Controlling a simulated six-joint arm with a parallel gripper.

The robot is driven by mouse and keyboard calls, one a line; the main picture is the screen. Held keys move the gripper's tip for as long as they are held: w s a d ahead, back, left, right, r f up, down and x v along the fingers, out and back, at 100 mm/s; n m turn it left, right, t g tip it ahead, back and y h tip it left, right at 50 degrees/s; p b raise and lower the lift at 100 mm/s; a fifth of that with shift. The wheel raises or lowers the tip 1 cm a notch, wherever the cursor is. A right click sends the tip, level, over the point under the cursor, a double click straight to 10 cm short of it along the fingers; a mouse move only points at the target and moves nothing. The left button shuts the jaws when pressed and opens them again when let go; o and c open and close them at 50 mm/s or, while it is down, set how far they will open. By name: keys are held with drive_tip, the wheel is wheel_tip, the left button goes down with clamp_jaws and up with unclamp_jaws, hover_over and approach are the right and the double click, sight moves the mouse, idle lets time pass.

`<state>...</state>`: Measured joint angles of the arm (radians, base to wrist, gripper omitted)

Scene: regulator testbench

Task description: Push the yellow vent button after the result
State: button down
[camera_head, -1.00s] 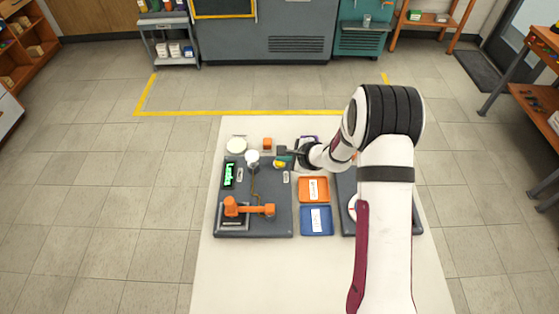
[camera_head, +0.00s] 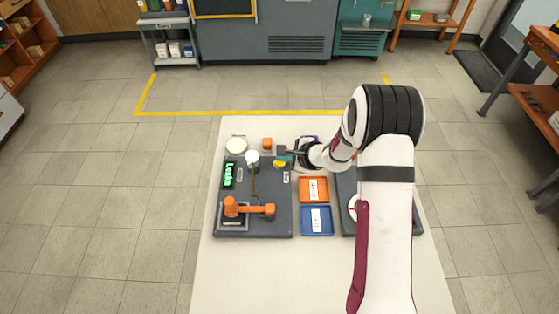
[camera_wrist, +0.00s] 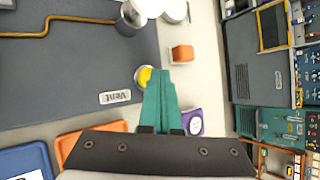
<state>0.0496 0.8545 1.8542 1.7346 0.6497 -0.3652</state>
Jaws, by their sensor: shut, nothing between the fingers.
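The yellow vent button (camera_wrist: 144,75) shows in the wrist view beside the tips of my gripper (camera_wrist: 158,75), on the dark test board (camera_wrist: 70,70) near a "Vent" label (camera_wrist: 115,97). Part of the button is hidden behind the teal fingers. In the head view the button (camera_head: 279,163) is a small yellow patch by my gripper (camera_head: 284,160). The fingers are shut with nothing between them. I cannot tell whether they touch the button. A green-lit display (camera_head: 228,174) is on the left of the board; its text is too small to read surely.
An orange clamp (camera_head: 250,208) stands on the board's front part. A white-topped cylinder (camera_head: 252,157) and an orange block (camera_head: 267,144) are near the button. Orange (camera_head: 303,197) and blue (camera_head: 305,228) labelled trays lie right of the board. The table's front (camera_head: 250,280) is clear.

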sight(283, 164)
drive_tip(key=shift+r, duration=0.6)
drive_tip(key=shift+r, duration=2.5)
drive_tip(key=s+a+r+n+g+y, duration=0.1)
drive_tip(key=s+a+r+n+g, duration=0.1)
drive_tip(key=s+r+n, duration=0.5)
drive_tip(key=s+a+r+n+g, duration=0.2)
drive_tip(key=s+r, duration=0.4)
drive_tip(key=s, duration=0.6)
drive_tip(key=s+d+n+g+h, duration=0.1)
drive_tip(key=s+d, duration=0.2)
drive_tip(key=s, duration=0.3)
drive_tip(key=s+d+n+g+h, duration=0.1)
drive_tip(key=s+d+h, duration=0.1)
drive_tip(key=s, duration=0.5)
drive_tip(key=s+d+f+n+g+h, duration=0.1)
drive_tip(key=s+d+n+h, duration=0.1)
drive_tip(key=s+d, duration=0.2)
drive_tip(key=shift+s+d, duration=0.2)
drive_tip(key=shift+s, duration=0.95)
